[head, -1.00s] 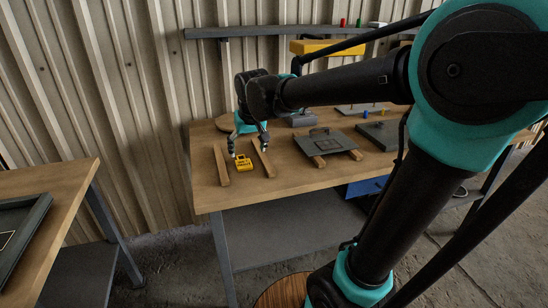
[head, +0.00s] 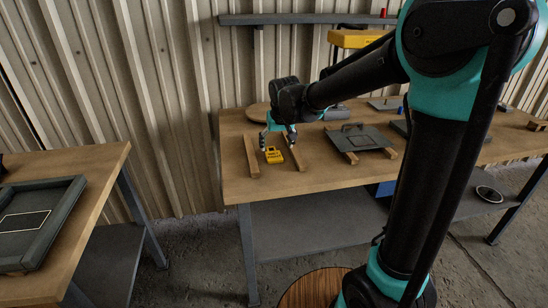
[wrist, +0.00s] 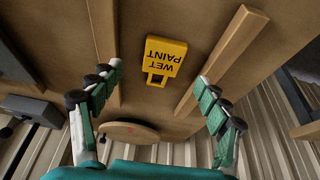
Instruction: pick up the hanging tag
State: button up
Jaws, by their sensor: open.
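The hanging tag (head: 273,155) is a small yellow block-like tag lying on the wooden table between two wooden bars. In the wrist view the tag (wrist: 166,58) reads "WET PAINT" upside down, and its loop end points toward my gripper. My gripper (head: 277,139) is just behind the tag in the head view, pointing down. In the wrist view my gripper (wrist: 160,92) is open, with one finger on each side and the tag apart from both, ahead of the fingers. Nothing is between the fingers.
Wooden bars (head: 252,157) and (head: 294,153) flank the tag closely. A grey plate with a handle (head: 362,139) rests on blocks to the right. A round wooden board (head: 258,112) lies behind. A second table with a dark tray (head: 62,200) stands at left.

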aim_at(274, 155)
jog(key=x, duration=0.4)
jog(key=shift+w+a+f, duration=0.25)
jog(key=shift+w+a, duration=0.1)
jog(key=shift+w, duration=0.05)
jog(key=shift+w+f, duration=0.2)
jog(key=shift+f, duration=0.3)
jog(key=c, duration=1.1)
jog(key=shift+c, duration=0.2)
notch_tip(274, 155, up, 20)
